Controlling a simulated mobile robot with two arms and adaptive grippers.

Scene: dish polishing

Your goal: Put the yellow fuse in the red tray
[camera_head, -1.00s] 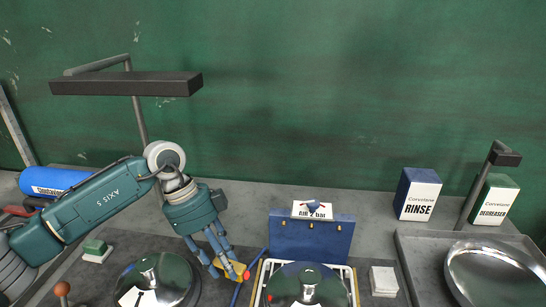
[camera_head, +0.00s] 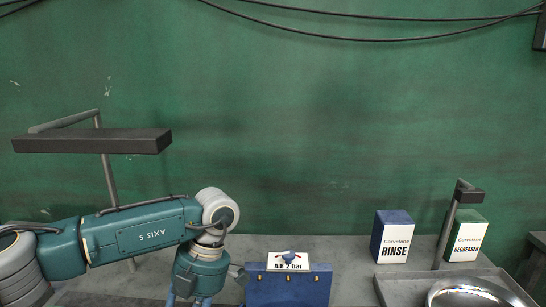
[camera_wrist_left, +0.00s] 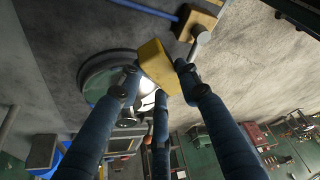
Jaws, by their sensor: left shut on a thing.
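The yellow fuse (camera_wrist_left: 158,66) is a blocky yellow piece between the fingertips of my left gripper (camera_wrist_left: 156,82) in the left wrist view. The blue fingers are shut on it, and it appears held clear of the grey bench. In the head view my left gripper (camera_head: 190,297) points down at the bottom edge, left of the blue case; its fingertips and the fuse are cut off. I cannot make out the red tray for certain in either view. My right gripper is not in view.
A blue case with an air sign (camera_head: 288,287) stands just right of my left gripper. The rinse box (camera_head: 393,238) and degreaser box (camera_head: 465,237) stand behind a grey basin (camera_head: 400,290). A tan block with a grey knob (camera_wrist_left: 190,24) lies beyond the fuse.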

